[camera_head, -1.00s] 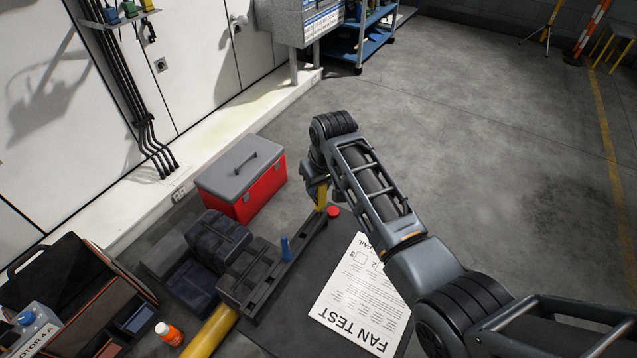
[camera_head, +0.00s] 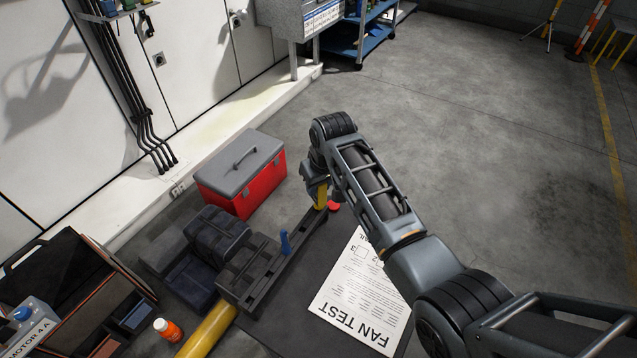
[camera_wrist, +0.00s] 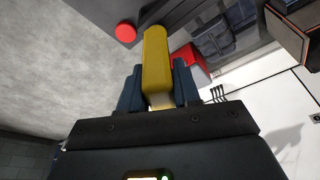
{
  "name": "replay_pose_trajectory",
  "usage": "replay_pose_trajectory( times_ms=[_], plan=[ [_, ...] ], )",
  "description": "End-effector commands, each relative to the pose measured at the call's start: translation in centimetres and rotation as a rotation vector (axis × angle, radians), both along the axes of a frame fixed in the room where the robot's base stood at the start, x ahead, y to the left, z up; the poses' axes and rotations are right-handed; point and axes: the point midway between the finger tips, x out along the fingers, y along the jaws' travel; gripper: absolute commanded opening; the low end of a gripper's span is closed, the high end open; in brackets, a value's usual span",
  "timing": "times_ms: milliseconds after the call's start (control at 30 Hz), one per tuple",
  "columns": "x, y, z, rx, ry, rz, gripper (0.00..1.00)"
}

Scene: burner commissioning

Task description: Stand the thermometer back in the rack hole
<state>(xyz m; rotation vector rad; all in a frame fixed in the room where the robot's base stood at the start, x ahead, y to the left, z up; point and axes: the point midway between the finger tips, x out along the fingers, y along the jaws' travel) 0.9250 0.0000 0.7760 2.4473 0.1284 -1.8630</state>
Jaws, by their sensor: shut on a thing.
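My gripper (camera_head: 317,186) is shut on a yellow, rounded handle-like piece (camera_wrist: 156,58), apparently the thermometer. In the wrist view it sits between the two dark fingers (camera_wrist: 158,88). In the head view the yellow piece (camera_head: 321,199) shows just below the gripper, at the far end of the long dark rack (camera_head: 298,238). My arm hides part of this. I cannot tell whether its lower end is in a hole or above it. A blue piece (camera_head: 285,243) stands upright in the rack, nearer the middle.
A red disc (camera_head: 333,208) is close beside the yellow piece. A red toolbox (camera_head: 243,178) stands behind, dark cases (camera_head: 217,235) to the left. A FAN TEST sheet (camera_head: 358,295) lies right of the rack. An orange bottle (camera_head: 168,330) and yellow cylinder (camera_head: 207,332) are at front left.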

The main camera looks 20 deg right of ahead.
Motion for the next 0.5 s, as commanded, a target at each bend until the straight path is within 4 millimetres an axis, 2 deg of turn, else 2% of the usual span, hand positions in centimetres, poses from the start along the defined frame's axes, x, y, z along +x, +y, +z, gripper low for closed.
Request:
replay_pose_trajectory(
  times_ms=[200, 233, 500],
  plan=[
    [0.0, 0.0, -0.67, 0.0, 0.0, 0.0, 0.0],
    [0.01, 0.0, -0.65, 0.0, 0.0, 0.0, 0.33],
    [0.0, 0.0, -0.57, 0.0, 0.0, 0.0, 0.59]
  ],
)
